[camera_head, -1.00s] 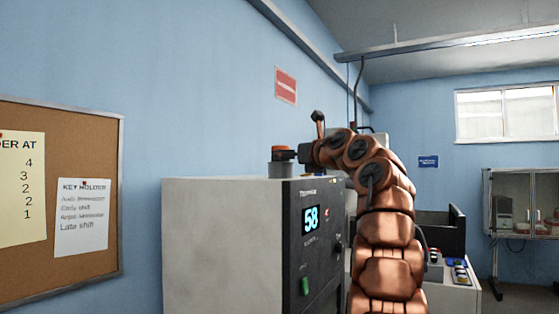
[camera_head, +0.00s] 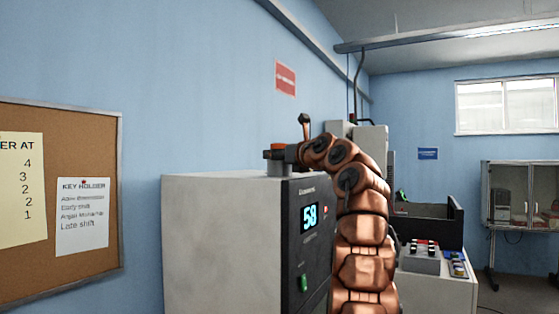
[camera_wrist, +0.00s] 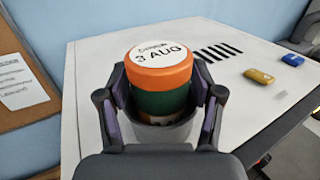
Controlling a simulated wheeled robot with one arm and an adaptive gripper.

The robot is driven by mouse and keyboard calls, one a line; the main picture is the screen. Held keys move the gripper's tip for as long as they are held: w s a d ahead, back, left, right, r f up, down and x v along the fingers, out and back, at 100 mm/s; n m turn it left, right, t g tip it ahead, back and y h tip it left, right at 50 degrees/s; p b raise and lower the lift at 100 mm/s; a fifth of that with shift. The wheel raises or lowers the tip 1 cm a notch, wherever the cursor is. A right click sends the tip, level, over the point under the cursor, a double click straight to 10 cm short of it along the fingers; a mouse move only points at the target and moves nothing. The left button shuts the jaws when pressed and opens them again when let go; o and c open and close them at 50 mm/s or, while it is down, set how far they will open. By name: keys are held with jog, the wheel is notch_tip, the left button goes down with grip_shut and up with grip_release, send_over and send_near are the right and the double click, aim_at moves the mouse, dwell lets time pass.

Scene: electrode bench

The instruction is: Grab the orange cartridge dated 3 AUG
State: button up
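The orange cartridge (camera_wrist: 160,73) stands upright in the wrist view. Its white top label reads 3 AUG, with a smaller blurred word above. A dark green band shows under the orange cap, and its lower end sits inside a grey round cup. My gripper (camera_wrist: 160,88) has one finger on each side of the cartridge, around the band below the cap. The fingers look spread, with little or no gap at the tips; firm contact is not clear. In the head view the orange cartridge (camera_head: 274,151) is at the left end of my arm, partly hidden by my gripper (camera_head: 290,153).
The cup stands on a white-topped cabinet (camera_head: 225,220) with a display reading 58. Black slots (camera_wrist: 217,52), a yellow block (camera_wrist: 259,76) and a blue block (camera_wrist: 292,60) lie to the right on its top. A corkboard (camera_head: 95,130) hangs at left.

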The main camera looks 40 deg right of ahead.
jog(key=c, duration=1)
